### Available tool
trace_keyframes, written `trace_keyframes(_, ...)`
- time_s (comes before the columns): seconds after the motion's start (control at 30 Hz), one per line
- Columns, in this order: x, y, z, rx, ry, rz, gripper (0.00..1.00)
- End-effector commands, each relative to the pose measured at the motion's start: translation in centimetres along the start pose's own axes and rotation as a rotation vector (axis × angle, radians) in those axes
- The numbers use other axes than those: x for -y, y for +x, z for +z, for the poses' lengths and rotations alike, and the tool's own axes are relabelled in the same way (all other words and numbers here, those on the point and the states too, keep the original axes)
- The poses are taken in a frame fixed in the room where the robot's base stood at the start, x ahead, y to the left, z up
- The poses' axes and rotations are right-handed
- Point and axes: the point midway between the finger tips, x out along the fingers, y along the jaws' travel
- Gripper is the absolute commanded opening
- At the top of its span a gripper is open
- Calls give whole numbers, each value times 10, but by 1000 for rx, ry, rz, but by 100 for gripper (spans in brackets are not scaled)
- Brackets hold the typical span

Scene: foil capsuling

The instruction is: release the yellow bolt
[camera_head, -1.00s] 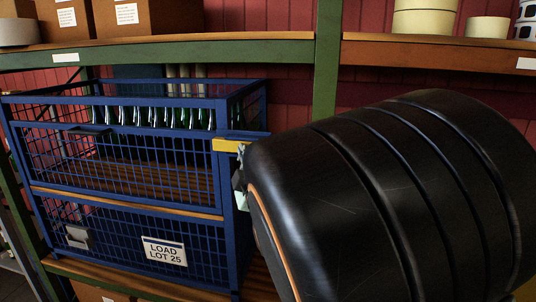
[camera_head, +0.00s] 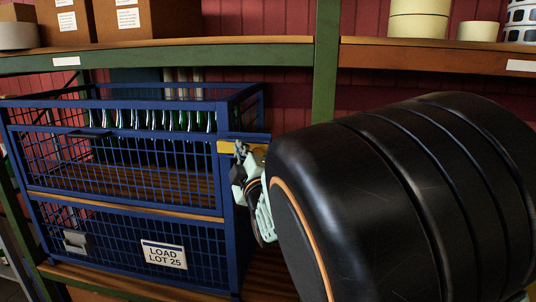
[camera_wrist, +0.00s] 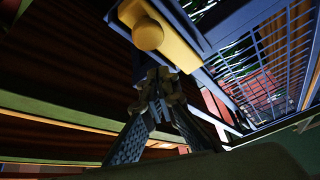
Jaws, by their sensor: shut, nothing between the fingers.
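The yellow bolt (camera_head: 227,147) is at the right front upright of the blue mesh crate (camera_head: 120,133), just below its upper rail. In the wrist view the bolt shows as a round yellow knob (camera_wrist: 148,34) on a yellow bar. My gripper (camera_head: 240,152) is right beside the bolt's right end in the head view. In the wrist view my gripper's fingertips (camera_wrist: 158,78) are together, just below the knob, with nothing held. I cannot tell whether they touch the yellow part. My dark arm hides the area to the right.
Green bottles (camera_head: 150,120) stand in a row at the back of the crate. A sign (camera_head: 164,254) reading "LOAD LOT 25" hangs on the lower front panel. A green shelf post (camera_head: 326,60) rises behind. Cardboard boxes (camera_head: 150,18) and rolls (camera_head: 418,22) sit on the upper shelf.

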Motion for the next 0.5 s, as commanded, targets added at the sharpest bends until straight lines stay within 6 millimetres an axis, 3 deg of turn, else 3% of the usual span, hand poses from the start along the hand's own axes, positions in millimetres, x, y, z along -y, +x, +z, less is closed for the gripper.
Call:
trace_keyframes(0.13, -5, 8, -2, 0, -1, 1, 0)
trace_keyframes(0.5, -3, -53, -3, -4, 4, 1, 0)
